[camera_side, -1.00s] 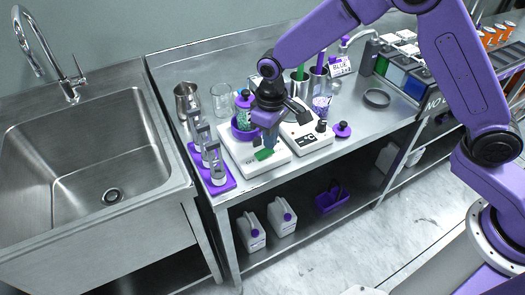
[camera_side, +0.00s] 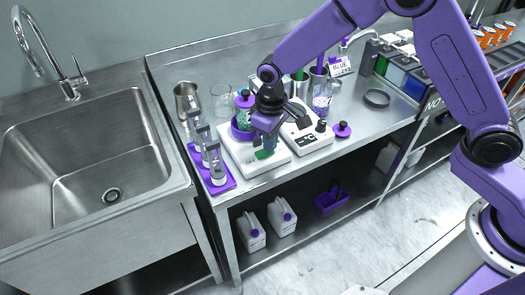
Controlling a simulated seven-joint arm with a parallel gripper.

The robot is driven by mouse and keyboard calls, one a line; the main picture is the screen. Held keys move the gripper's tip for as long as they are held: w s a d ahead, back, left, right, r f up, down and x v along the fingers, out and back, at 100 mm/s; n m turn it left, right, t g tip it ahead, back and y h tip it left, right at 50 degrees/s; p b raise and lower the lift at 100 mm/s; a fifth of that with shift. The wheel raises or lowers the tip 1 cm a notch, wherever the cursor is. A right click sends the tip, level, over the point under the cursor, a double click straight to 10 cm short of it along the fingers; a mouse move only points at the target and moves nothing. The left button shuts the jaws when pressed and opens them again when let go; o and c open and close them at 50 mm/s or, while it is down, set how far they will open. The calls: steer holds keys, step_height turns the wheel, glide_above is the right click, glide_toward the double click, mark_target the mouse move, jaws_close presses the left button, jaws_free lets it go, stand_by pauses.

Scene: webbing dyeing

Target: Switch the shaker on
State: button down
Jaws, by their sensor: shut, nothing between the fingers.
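The shaker (camera_side: 277,160) is a white box on the steel bench, with a purple round holder and a bottle (camera_side: 244,116) on its back part. A green switch (camera_side: 263,154) shows on its front part, partly hidden by my gripper. My gripper (camera_side: 267,146) is shut and empty, pointing down right over the green switch. I cannot tell whether the fingertips touch it. I cannot tell the switch's position.
A white hotplate-like device with a black knob (camera_side: 321,126) stands close to the right. A purple rack (camera_side: 220,186) with several vials stands close to the left. A steel jug (camera_side: 187,98) and glass beaker (camera_side: 221,99) stand behind. The sink (camera_side: 80,160) is at the left.

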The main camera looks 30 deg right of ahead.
steer(key=shift+r, duration=3.45)
steer(key=s+d+r+n, duration=0.3)
steer(key=s+d, duration=0.7)
steer(key=s, duration=0.4)
steer(key=s+d+r+n, duration=0.3)
steer(key=s+d, duration=0.7)
steer(key=s, duration=0.5)
steer(key=shift+s+d+r+n, duration=0.2)
steer(key=shift+d+n, duration=0.1)
steer(key=shift+d, duration=0.05)
steer(key=shift+w, duration=0.1)
